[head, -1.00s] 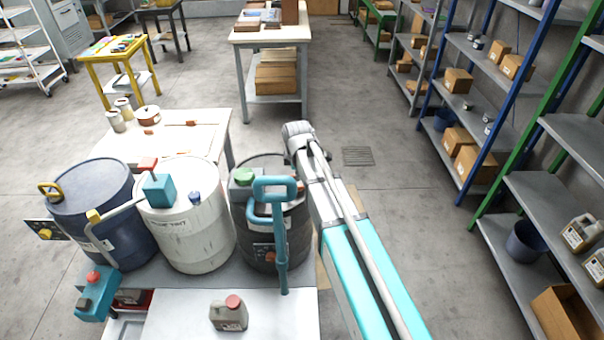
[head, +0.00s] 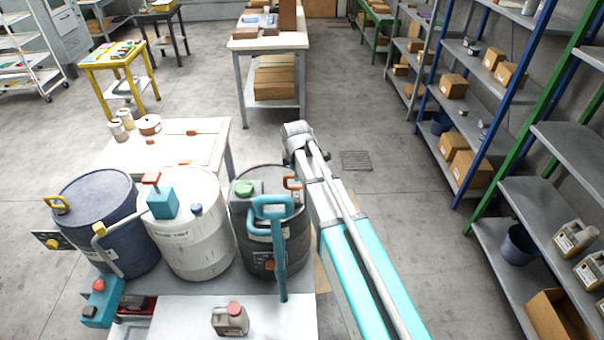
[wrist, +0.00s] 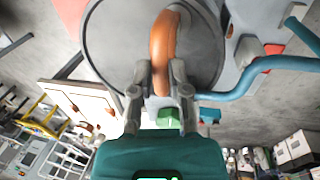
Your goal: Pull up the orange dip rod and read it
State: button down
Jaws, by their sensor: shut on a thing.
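The orange dip rod's looped handle (head: 292,183) shows at the right edge of the dark barrel's top (head: 262,218), beside my arm. In the wrist view the orange handle (wrist: 163,48) is large, and its lower end lies between my fingertips. My gripper (wrist: 160,88) is shut on it. In the head view my arm hides the gripper. Any scale on the rod is hidden or too small to read.
A teal pump handle (head: 271,205) rises in front of the dark barrel, with a green cap (head: 244,187) beside it. A white barrel (head: 190,245) and a blue barrel (head: 105,225) stand to the left. Floor is free right of my arm, before the shelves.

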notch_tip(320, 180, up, 18)
jog(key=p, duration=1.7)
jog(key=shift+a+r, duration=0.2)
jog(key=shift+a, duration=0.05)
jog(key=c, duration=0.6)
grip_release()
jog(key=shift+w+a, duration=0.1)
jog(key=shift+a, duration=0.15)
jog(key=shift+c, duration=0.2)
jog(key=shift+d, duration=0.3)
jog(key=shift+o, duration=0.2)
jog(key=shift+a, duration=0.1)
